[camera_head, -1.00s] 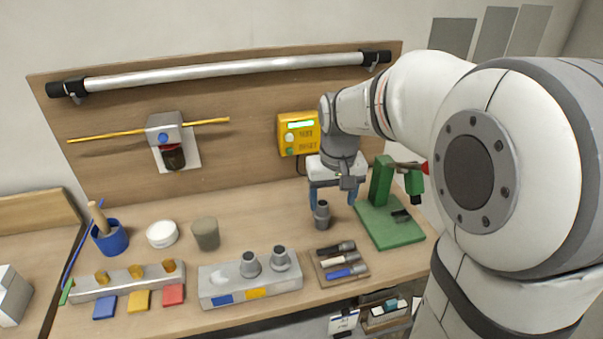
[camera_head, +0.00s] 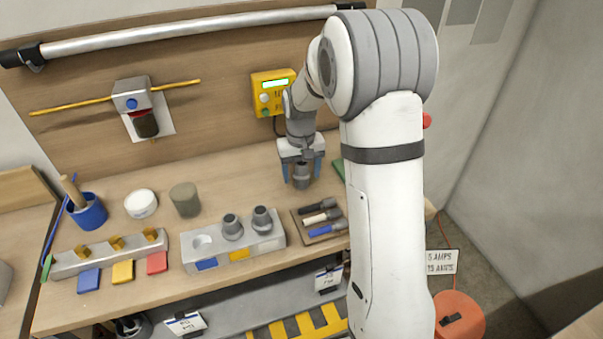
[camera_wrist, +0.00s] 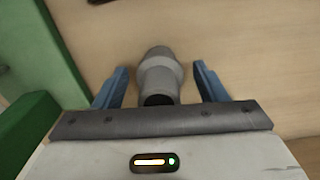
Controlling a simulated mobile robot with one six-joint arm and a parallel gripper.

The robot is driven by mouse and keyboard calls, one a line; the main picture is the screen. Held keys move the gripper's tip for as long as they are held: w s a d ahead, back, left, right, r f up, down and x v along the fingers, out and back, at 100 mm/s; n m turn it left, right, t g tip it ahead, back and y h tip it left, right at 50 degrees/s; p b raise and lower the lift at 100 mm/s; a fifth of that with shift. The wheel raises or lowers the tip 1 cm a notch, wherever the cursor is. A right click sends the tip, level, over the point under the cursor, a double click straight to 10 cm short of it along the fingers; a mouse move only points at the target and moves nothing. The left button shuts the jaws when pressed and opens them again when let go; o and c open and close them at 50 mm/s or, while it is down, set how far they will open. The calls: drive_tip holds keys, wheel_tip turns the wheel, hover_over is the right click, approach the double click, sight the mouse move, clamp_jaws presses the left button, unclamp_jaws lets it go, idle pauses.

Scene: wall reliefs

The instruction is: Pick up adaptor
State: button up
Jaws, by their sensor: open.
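The adaptor, a grey stepped cylinder (camera_head: 301,179), stands upright on the bench in the head view. My gripper (camera_head: 302,173) is pointed down over it, with its blue fingers on either side. In the wrist view, the adaptor (camera_wrist: 158,78) lies between the two open blue fingers of my gripper (camera_wrist: 161,82). A gap shows on each side, so neither finger appears to touch it. The adaptor's near end is partly hidden by the gripper body.
Two similar grey adaptors (camera_head: 262,219) sit in a grey block (camera_head: 200,262) with one empty socket. A tray of tools (camera_head: 296,222) lies in front of the gripper. A green fixture (camera_wrist: 30,110) is close on the left in the wrist view. A yellow box (camera_head: 270,92) hangs behind.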

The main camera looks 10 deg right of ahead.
drive_tip(key=shift+f, duration=0.6)
drive_tip(key=shift+c, duration=0.6)
drive_tip(key=c, duration=0.9)
